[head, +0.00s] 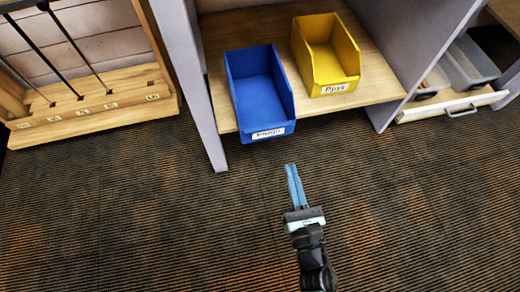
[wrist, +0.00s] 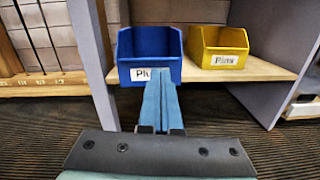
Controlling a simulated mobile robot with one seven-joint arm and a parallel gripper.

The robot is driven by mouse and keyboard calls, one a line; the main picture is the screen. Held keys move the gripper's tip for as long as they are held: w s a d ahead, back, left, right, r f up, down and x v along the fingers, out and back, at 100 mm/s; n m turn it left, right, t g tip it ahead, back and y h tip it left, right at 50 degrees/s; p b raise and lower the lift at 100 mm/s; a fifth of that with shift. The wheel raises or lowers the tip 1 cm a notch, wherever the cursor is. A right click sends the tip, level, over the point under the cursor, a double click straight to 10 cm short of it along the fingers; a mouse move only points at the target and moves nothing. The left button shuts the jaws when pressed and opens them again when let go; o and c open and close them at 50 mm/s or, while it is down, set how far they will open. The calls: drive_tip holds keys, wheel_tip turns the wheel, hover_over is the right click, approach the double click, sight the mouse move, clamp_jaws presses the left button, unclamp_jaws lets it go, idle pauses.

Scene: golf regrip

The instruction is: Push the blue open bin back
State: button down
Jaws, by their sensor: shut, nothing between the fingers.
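The blue open bin (head: 262,98) stands on a low wooden shelf, its labelled front reaching out past the shelf's front edge. It also shows in the wrist view (wrist: 150,46), with my fingers covering part of its label. My gripper (head: 290,168) is shut and empty, its blue fingers together and pointing toward the shelf. In the head view it is over the carpet in front of the bin, a little to the right, with a visible gap between. In the wrist view the fingertips (wrist: 159,74) overlap the bin's lower front; I cannot tell contact from that view.
A yellow bin (head: 328,62) stands right of the blue one, farther back on the wooden shelf (head: 374,82). Grey upright panels (head: 190,75) bound the shelf on both sides. A wooden club rack (head: 95,112) is at left, and an open drawer (head: 450,104) at right. The carpet in front is clear.

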wheel_tip(320, 180, down, 5)
drive_tip(key=s+a+n+b, duration=0.1)
drive_tip(key=s, duration=0.1)
drive_tip(key=b, duration=0.4)
approach(268, 133)
drive_tip(key=shift+n+g+y, duration=0.3)
drive_tip(key=shift+g+y, duration=0.1)
drive_tip(key=x, duration=0.6)
drive_tip(key=shift+w+d+r, duration=0.2)
drive_tip(key=shift+w+r, duration=0.1)
drive_tip(key=shift+w, duration=0.15)
